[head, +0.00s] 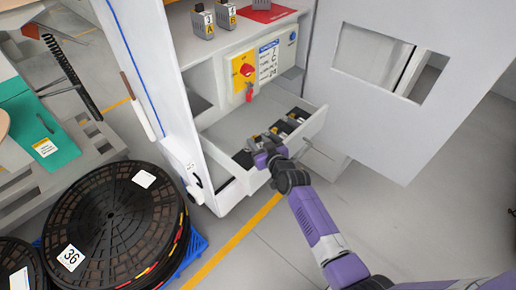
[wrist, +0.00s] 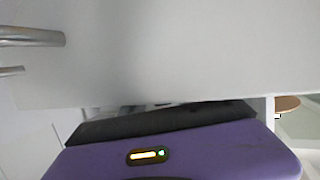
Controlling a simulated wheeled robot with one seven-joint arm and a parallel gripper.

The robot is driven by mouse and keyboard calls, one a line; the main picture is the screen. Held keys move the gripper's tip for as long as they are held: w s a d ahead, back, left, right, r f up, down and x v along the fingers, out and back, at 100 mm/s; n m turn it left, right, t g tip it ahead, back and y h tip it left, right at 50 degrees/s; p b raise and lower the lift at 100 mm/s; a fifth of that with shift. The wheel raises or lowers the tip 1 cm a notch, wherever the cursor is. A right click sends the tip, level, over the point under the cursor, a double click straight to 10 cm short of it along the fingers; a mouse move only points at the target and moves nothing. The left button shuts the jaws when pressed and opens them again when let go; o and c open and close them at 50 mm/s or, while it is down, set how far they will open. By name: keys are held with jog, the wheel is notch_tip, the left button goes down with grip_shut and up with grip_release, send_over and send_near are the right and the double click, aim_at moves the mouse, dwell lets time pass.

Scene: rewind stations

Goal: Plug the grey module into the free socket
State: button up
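A pulled-out drawer (head: 312,127) of the white cabinet holds a row of grey modules (head: 276,131) with dark bases. A dark spot (head: 243,159) at the row's left end may be the free socket; it is too small to tell. My gripper (head: 262,152) is down at the drawer's front, over or at the left part of the row. Its fingertips are hard to make out, and I cannot tell whether it holds a module. In the wrist view, the purple gripper body shows below a pale panel, and the fingertips are hidden.
Grey modules (head: 203,25) marked 3 A and 4 B stand on the upper shelf near a red mat (head: 268,13) bearing a grey object. A red switch (head: 246,70) on yellow is behind the drawer. An open cabinet door (head: 400,120) stands right; black reels (head: 115,225) lie left.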

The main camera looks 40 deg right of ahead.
grip_shut()
jog(key=shift+r, duration=0.1)
